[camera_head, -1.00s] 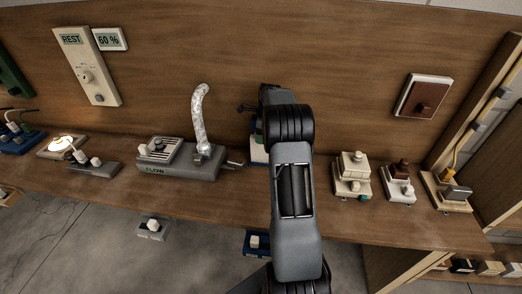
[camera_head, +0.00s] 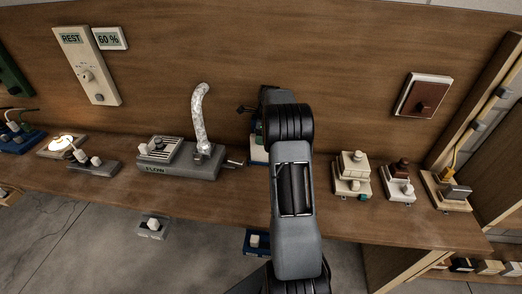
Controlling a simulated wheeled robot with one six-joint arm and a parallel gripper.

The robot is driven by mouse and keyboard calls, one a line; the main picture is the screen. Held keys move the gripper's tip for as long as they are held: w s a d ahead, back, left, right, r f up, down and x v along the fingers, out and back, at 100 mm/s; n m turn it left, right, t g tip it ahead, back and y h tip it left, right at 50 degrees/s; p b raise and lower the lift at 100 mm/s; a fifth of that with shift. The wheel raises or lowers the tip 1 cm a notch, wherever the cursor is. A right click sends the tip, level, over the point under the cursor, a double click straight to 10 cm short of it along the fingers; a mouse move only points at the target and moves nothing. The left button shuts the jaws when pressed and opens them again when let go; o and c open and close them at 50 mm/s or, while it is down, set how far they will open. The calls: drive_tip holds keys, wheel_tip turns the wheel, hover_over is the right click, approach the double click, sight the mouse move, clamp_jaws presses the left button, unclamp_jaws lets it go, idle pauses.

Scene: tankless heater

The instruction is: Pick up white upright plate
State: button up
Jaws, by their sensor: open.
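A pale whitish plate (camera_head: 257,150) stands on the bench just left of my arm, with blue at its edge. My arm hides much of it, so I cannot tell its full shape. A white-framed plate with a brown face (camera_head: 423,95) is on the back wall at right. I cannot tell for sure which is the white upright plate. My gripper (camera_head: 242,108) is small and dark at the end of my arm, in front of the back wall and above the pale plate. It looks open, with nothing visible in it.
A grey FLOW unit (camera_head: 180,160) with a ribbed pale hose (camera_head: 200,115) stands left of my arm. Cream blocks (camera_head: 353,172) and small switch units (camera_head: 398,185) stand to the right. A REST panel (camera_head: 85,65) and a 60 % display (camera_head: 110,38) are on the wall.

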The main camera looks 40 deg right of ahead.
clamp_jaws()
idle(0.5)
drive_tip(key=shift+r, duration=0.15)
